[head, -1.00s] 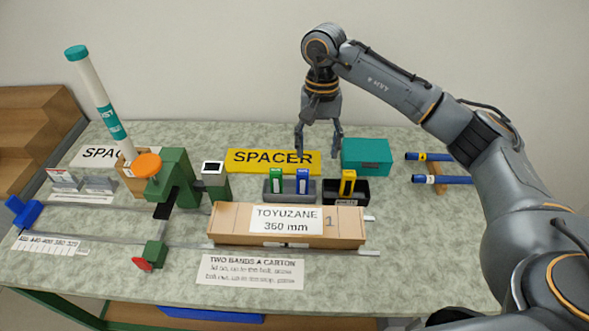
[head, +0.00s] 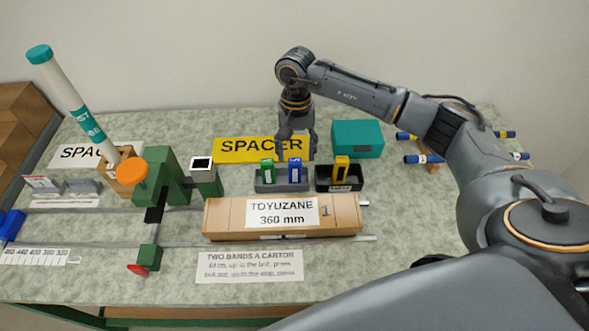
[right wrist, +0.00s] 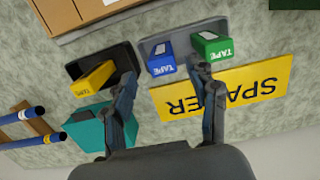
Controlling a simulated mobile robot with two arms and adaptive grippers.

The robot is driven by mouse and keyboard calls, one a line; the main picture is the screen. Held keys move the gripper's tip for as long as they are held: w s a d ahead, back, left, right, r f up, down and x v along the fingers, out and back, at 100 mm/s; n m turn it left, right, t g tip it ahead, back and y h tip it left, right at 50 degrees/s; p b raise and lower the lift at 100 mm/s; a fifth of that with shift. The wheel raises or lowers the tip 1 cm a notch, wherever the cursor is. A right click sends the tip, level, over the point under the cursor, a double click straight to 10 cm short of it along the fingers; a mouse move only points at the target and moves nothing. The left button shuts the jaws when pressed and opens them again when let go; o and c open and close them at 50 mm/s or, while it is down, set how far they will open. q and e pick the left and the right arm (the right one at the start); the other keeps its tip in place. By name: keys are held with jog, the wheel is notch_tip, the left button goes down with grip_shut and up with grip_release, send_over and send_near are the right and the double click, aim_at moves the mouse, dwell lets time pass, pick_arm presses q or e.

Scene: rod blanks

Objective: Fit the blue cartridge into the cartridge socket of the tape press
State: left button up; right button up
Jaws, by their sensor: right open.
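The blue cartridge (head: 295,171) stands in a grey holder (head: 281,187), right of a green cartridge (head: 267,172). It also shows in the right wrist view (right wrist: 160,63), marked TAPE. My right gripper (head: 299,153) is open and empty, just above and behind the blue cartridge. In the right wrist view the blue cartridge lies ahead, between the lines of the two spread fingers (right wrist: 164,82). The green tape press (head: 172,178) with an orange knob stands to the left. A white-rimmed dark opening (head: 201,163) on its right side looks like the socket. My left gripper is out of view.
A yellow cartridge (head: 341,167) stands in a black tray (head: 330,185) to the right. A teal box (head: 357,139) and a yellow SPACER sign (head: 236,150) lie behind. A long carton (head: 340,214) lies in front. Blue-ended rods (head: 440,158) rest at the right.

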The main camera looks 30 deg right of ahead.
aim_at(295, 161)
jog(key=f, duration=0.1)
jog(key=f+p, duration=0.1)
jog(key=f, duration=0.1)
jog(key=shift+s+a+f+p, duration=0.15)
jog(key=shift+a+f+p, duration=0.15)
jog(key=shift+f, duration=0.5)
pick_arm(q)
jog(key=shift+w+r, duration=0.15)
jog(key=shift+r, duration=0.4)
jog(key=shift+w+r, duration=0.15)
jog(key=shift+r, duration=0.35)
pick_arm(e)
grip_shut()
jog(key=shift+r, duration=0.1)
